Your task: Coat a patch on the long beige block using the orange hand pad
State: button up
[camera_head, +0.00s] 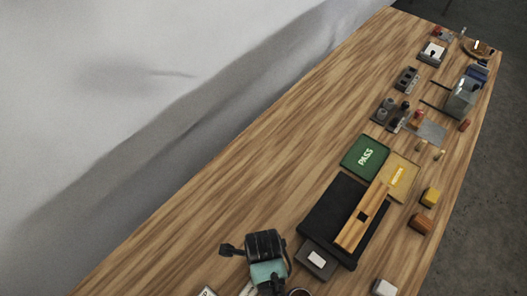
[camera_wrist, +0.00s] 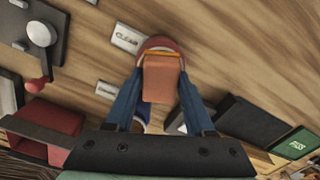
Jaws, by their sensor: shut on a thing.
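The long beige block (camera_head: 351,232) lies on a black mat (camera_head: 326,211) in the head view, with a small dark square on it. My gripper (camera_wrist: 161,76) is in the wrist view, its blue fingers on both sides of the orange hand pad (camera_wrist: 161,80) and shut on it. The pad is over or by a reddish round dish (camera_wrist: 158,43); I cannot tell whether they touch. In the head view my gripper is at the bottom, left of the mat and apart from the block; its fingertips and the pad are hidden there.
A green PASS plate (camera_head: 364,156) and a tan plate (camera_head: 404,169) adjoin the mat's far end. Orange (camera_head: 420,222) and yellow (camera_head: 430,197) blocks stand right. A grey plate with a lever (camera_wrist: 40,33) is left in the wrist view. Left tabletop is clear.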

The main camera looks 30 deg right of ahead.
notch_tip(320, 180, up, 7)
jog(key=p, duration=0.7)
jog(key=shift+r+p, duration=0.1)
jog(key=shift+p, duration=0.3)
dwell(0.7)
jog(key=shift+w+a+f+n+b, duration=0.15)
jog(key=shift+w+f+n+b, duration=0.15)
jog(key=shift+n+b, duration=0.25)
jog(key=w+a+n+b, duration=0.4)
jog(key=n+b, duration=0.2)
jog(key=n, duration=0.7)
jog(key=w+a+n+b, duration=0.4)
jog(key=n+b, duration=0.3)
jog(key=n, duration=0.6)
jog(key=shift+a+f+b, duration=0.3)
jog(key=shift+a+f, duration=0.15)
jog(key=shift+a, duration=0.1)
